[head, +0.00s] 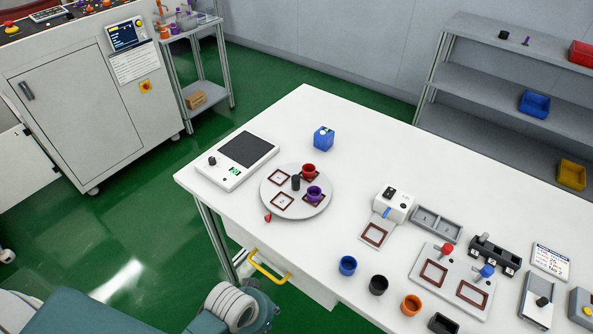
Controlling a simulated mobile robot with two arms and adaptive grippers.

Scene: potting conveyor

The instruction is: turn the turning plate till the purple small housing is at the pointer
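The turning plate (275,210) is a round grey disc near the table's left end, with a dark knob (296,182) at its middle. The purple small housing (314,194) sits on the plate's front right part. A red housing (309,170) sits behind it on the back right part. Two framed places on the left of the plate look empty. The small red pointer (267,217) is at the plate's front left edge, apart from the purple housing. My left arm's end (232,306) is low at the bottom, off the plate; its fingers cannot be made out. My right gripper is out of view.
A scale-like device (237,160) stands left of the plate and a blue block (323,138) behind it. Blue (347,265), black (378,285) and orange (411,305) cups stand at the front. A yellow handle (269,268) juts out below the table edge.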

